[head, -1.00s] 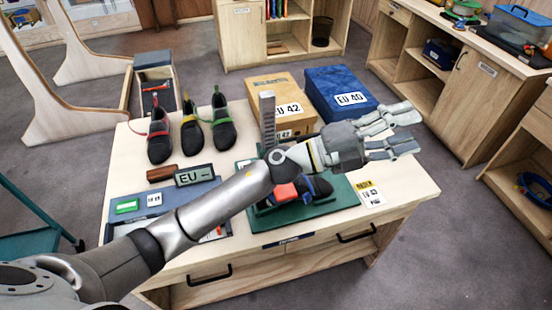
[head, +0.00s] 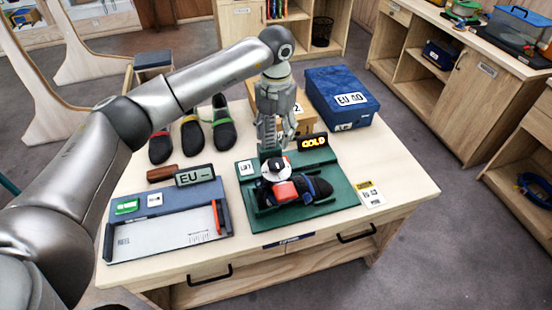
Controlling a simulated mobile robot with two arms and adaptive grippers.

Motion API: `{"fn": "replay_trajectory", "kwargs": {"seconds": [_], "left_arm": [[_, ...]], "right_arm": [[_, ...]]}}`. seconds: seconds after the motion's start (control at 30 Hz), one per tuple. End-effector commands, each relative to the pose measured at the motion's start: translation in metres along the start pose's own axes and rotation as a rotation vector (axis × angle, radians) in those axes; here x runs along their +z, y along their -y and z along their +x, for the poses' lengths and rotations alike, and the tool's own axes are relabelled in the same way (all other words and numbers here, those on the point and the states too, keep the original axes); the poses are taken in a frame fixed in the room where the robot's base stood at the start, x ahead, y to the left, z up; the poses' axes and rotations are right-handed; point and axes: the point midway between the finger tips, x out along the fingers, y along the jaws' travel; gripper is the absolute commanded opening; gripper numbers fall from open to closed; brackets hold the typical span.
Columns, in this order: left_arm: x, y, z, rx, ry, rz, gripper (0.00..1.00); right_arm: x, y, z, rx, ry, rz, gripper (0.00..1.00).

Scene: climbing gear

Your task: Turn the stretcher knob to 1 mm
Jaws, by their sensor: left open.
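The stretcher stands on a green base (head: 335,194) at the table's front right. A dark shoe with blue trim (head: 318,186) and a red block (head: 286,191) lies on it. A round white and dark part (head: 275,168), perhaps the knob, sits at the shoe's left end; its scale is too small to read. A display reading "GOLD" or "COLD" (head: 313,142) stands behind. My left gripper (head: 276,138) points down, open, just above and behind the round part, with no clear contact. It hides much of the upright scale. My right gripper is not in view.
A blue EU 40 box (head: 341,96) and a tan box (head: 300,115) stand behind. Several shoes (head: 192,136), an EU sign (head: 195,175) and a blue-rimmed measuring tray (head: 170,202) are to the left.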

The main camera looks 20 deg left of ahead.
Motion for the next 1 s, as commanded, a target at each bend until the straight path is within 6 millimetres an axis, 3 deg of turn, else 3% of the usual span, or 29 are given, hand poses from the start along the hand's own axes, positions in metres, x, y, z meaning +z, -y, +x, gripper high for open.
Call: {"fn": "replay_trajectory", "kwargs": {"seconds": [0.53, 0.7, 1.0], "left_arm": [[-0.001, 0.003, 0.089, -0.006, -0.005, 0.002, 0.51], [-0.001, 0.002, 0.102, -0.005, -0.002, 0.002, 0.51], [-0.001, 0.002, 0.104, -0.006, -0.001, 0.003, 0.49]], "right_arm": [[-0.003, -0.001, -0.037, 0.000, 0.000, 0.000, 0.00], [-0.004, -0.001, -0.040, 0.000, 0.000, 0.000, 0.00], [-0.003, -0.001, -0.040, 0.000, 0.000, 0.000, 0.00]]}}
